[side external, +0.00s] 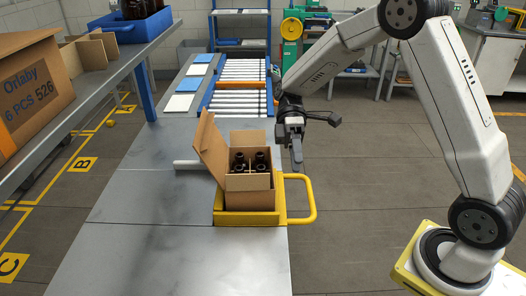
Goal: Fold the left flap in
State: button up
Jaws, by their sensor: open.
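An open cardboard box (249,200) stands on the grey table and holds several dark bottles (250,162). Its left flap (211,150) stands up and leans outward to the left. The back flap (248,137) stands up behind the bottles. A flap (248,182) shows along the front of the box; I cannot tell how far it is folded. The right flap is not clearly seen. My gripper (291,150) is open and empty, pointing down just right of the box's back right corner, apart from the left flap.
The box sits in a yellow holder (248,218) with a yellow handle (313,200) on the right. A pale bar (187,164) lies left of the box. A roller conveyor (238,98) is behind. A shelf (100,75) stands left. The front table is clear.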

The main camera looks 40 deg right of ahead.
jog(key=t+h, duration=0.8)
jog(key=t, duration=0.1)
send_near(247, 186)
jog(key=shift+w+d+f, duration=0.1)
jog(key=shift+w+f, duration=0.2)
jog(key=shift+f, duration=0.15)
jog(key=shift+f, duration=0.1)
jog(key=shift+s+a+f, duration=0.1)
jog(key=shift+s+f, duration=0.05)
jog(key=shift+f, duration=1.1)
jog(key=shift+s+a+f, duration=0.15)
jog(key=shift+f, duration=1.1)
jog(key=shift+s+a+f, duration=0.1)
jog(key=shift+s+f, duration=0.05)
jog(key=shift+f, duration=1.15)
grip_shut()
